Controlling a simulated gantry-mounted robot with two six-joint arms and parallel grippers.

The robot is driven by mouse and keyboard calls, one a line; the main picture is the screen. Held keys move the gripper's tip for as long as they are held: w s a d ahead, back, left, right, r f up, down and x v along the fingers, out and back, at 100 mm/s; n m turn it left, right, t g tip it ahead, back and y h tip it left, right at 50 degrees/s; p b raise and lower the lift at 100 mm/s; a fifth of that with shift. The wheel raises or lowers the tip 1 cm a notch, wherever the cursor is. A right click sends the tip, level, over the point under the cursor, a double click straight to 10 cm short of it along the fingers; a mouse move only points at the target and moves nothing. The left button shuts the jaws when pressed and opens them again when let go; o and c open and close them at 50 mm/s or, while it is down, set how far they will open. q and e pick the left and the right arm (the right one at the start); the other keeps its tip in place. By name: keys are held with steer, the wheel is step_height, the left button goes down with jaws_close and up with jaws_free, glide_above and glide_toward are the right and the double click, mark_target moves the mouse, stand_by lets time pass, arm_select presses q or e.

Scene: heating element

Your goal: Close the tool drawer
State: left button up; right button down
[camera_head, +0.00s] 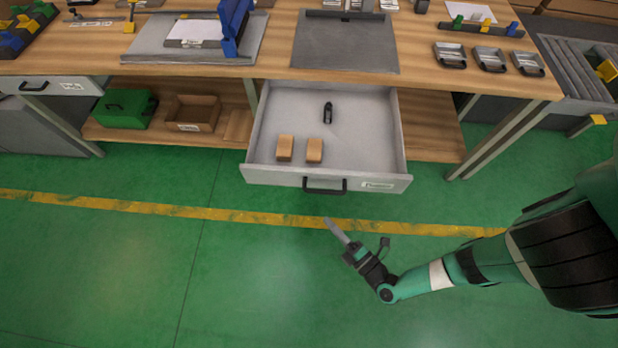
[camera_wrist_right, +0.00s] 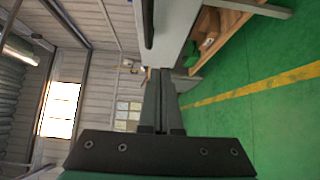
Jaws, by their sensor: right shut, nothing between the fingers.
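The tool drawer (camera_head: 358,126) stands pulled out from under the workbench in the head view. It is grey and holds two tan blocks and a small black item. Its front panel (camera_head: 275,178) has a black handle (camera_head: 325,186) in the middle and a green-and-white label at the right. My right gripper (camera_head: 330,224) is shut and empty, in front of the drawer below the handle in the picture, apart from it. In the right wrist view its closed fingers (camera_wrist_right: 159,100) point toward the drawer front (camera_wrist_right: 178,30), with the dark handle (camera_wrist_right: 147,22) at the top. My left gripper is not in view.
The workbench (camera_head: 275,45) carries a grey mat, a blue-edged fixture and several small metal trays. A lower shelf (camera_head: 150,132) holds a green case (camera_head: 125,108) and an open cardboard box (camera_head: 192,112). Green floor with a yellow line (camera_head: 150,207) is clear before the drawer. A roller conveyor (camera_head: 580,75) stands at right.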

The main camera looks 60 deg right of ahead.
steer(key=b, duration=0.6)
glide_toward(300, 180)
steer(key=w, duration=0.4)
steer(key=shift+w+d+f+b, duration=0.2)
steer(key=shift+d+b, duration=0.15)
steer(key=shift+b, duration=0.15)
steer(key=shift+w+d+f+b, duration=0.1)
steer(key=shift+w+d+b, duration=0.1)
steer(key=shift+d+b, duration=0.25)
steer(key=shift+w+d+r+b, duration=0.15)
steer(key=shift+d+r+b, duration=0.1)
steer(key=shift+d+b, duration=0.2)
steer(key=shift+w+r, duration=0.1)
